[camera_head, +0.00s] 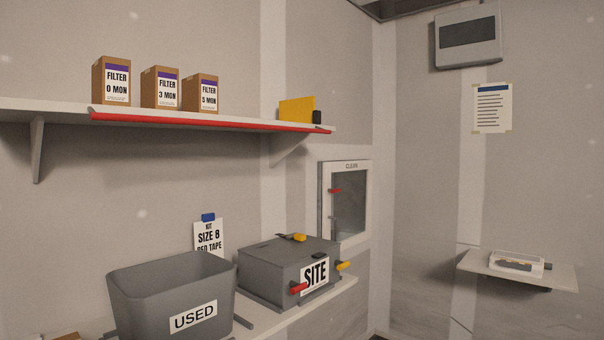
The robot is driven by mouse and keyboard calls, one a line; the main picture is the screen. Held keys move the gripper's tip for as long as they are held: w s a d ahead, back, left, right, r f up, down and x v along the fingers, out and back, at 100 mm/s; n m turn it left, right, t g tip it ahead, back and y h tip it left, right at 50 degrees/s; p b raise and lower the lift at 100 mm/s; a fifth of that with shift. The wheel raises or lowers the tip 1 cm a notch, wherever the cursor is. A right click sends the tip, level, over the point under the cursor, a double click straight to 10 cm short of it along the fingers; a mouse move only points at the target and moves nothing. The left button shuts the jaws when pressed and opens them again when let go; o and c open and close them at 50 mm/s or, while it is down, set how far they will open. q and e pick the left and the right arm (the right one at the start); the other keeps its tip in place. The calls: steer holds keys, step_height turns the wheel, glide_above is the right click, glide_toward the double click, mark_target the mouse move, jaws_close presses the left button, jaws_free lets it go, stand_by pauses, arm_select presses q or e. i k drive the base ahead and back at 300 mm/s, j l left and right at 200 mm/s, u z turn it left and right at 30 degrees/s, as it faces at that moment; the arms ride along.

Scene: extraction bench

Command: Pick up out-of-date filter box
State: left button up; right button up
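Three brown filter boxes with purple bands stand upright in a row on the wall shelf (60,106). The left box (111,81) reads "FILTER 0 MON". The middle box (160,88) reads "FILTER 3 MON". The right box (201,94) reads "FILTER 5 MON". Which one is out of date cannot be told from the labels alone. Neither of my grippers is in view.
A grey bin marked "USED" (137,292) and a lidded grey box marked "SITE" (265,275) stand on the bench below the shelf. A red strip (205,121) runs along the shelf's front edge. A small side shelf (560,275) holds a tray (518,263).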

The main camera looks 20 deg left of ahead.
mark_target(111, 79)
steer(key=k+u, duration=0.15)
steer(key=u, duration=1.15)
